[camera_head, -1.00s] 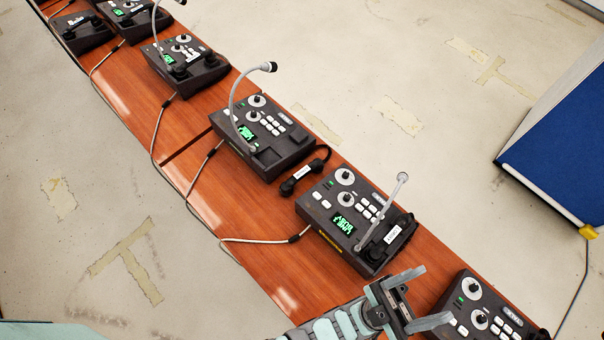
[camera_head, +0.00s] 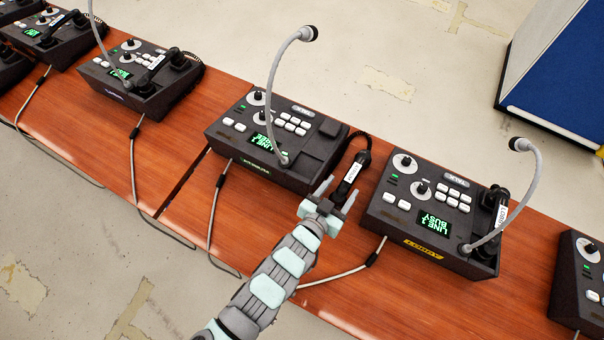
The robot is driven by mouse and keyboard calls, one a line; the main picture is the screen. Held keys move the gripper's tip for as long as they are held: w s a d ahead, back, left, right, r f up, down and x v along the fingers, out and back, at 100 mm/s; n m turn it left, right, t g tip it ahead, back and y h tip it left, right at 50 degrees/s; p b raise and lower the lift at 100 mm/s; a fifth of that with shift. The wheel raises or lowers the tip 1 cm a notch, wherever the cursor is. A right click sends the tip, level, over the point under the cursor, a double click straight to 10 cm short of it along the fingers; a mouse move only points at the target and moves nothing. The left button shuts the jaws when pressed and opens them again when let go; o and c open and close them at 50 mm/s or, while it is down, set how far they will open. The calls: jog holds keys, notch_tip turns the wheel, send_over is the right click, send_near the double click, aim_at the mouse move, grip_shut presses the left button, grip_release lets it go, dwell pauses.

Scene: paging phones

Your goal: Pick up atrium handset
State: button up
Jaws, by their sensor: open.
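A black handset with a white label (camera_head: 353,172) lies off its cradle on the wooden table, between two paging consoles. Its label is too small to read, so I cannot confirm that it is the atrium one. My gripper (camera_head: 338,188) is open and empty at the near end of this handset. Its two fingers point towards the handset, whose near end shows between the fingertips. I cannot tell whether they touch. The console to the left (camera_head: 232,150) has an empty cradle, a green label and a gooseneck microphone.
The console to the right (camera_head: 400,228) has a yellow label reading LOBBY, a seated handset (camera_head: 499,208) and a gooseneck microphone (camera_head: 530,175). More consoles stand along the table (camera_head: 190,170) at both sides. Grey cables (camera_head: 345,272) run along its front.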

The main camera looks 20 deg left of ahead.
aim_at(352, 175)
jog(key=shift+s+a+f+g, duration=0.15)
jog(key=shift+a+f, duration=0.1)
jog(key=shift+f, duration=0.25)
jog(key=shift+s+a+f+g, duration=0.1)
jog(key=shift+a+f+g, duration=0.1)
jog(key=shift+f, duration=0.25)
jog(key=shift+w+a+f, duration=0.1)
jog(key=shift+w+f, duration=0.05)
jog(key=shift+f, duration=0.15)
jog(key=x, duration=0.3)
jog(key=b+x, duration=0.1)
jog(key=shift+w+d, duration=0.35)
jog(key=shift+w, duration=0.05)
jog(key=shift+w+d+f, duration=0.1)
jog(key=shift+w+f, duration=0.2)
jog(key=shift+w, duration=0.1)
jog(key=b+x, duration=0.1)
jog(key=x, duration=0.3)
jog(key=shift+w+d, duration=0.15)
grip_shut()
